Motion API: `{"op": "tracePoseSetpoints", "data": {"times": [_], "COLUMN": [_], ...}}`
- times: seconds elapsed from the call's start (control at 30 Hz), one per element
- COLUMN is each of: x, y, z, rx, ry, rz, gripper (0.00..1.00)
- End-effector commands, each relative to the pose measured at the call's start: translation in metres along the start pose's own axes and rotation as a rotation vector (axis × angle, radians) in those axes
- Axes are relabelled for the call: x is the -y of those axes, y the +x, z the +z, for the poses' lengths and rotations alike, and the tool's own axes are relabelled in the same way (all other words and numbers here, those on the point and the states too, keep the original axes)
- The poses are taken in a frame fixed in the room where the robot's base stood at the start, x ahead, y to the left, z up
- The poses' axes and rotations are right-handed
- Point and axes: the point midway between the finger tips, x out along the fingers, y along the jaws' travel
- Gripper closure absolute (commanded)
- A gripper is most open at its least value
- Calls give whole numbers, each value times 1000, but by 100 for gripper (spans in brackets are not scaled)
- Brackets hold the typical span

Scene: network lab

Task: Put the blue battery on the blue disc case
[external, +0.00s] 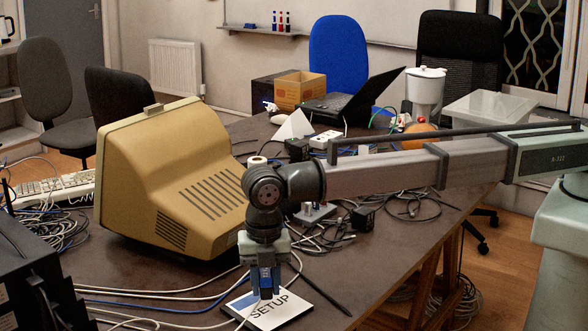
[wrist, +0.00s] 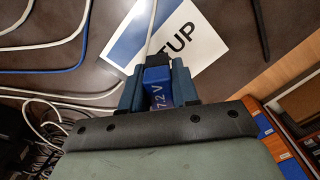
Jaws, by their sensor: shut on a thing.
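My gripper (external: 266,291) is shut on the blue battery (external: 265,278). In the wrist view the battery (wrist: 159,90), marked "7.2 V" and with a dark end, sits between the two fingers of my gripper (wrist: 157,84). The disc case (external: 284,316) is a flat white square with a blue part and the word "SETUP"; it lies on the table below my gripper. In the wrist view the case (wrist: 208,57) is partly hidden by the battery and fingers. I cannot tell how large the gap between battery and case is.
White and blue cables (external: 150,307) run over the table beside the case. A dark thin rod (external: 327,297) lies right of it. A beige monitor (external: 180,190) stands behind on the left. The table's edge is close on the right.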

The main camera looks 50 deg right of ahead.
Motion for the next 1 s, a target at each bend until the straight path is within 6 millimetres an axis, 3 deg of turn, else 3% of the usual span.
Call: {"op": "tracePoseSetpoints", "data": {"times": [0.2, 0.6, 0.63, 0.87, 1.0], "x": [0, 0, 0, 0, 0], "y": [24, 28, 28, 27, 27], "z": [0, 0, 0, 0, 0], "rx": [0, 0, 0, 0, 0], "ry": [0, 0, 0, 0, 0], "rz": [-1, -1, 0, -1, -1], "gripper": [100, 100, 67, 45, 45]}}
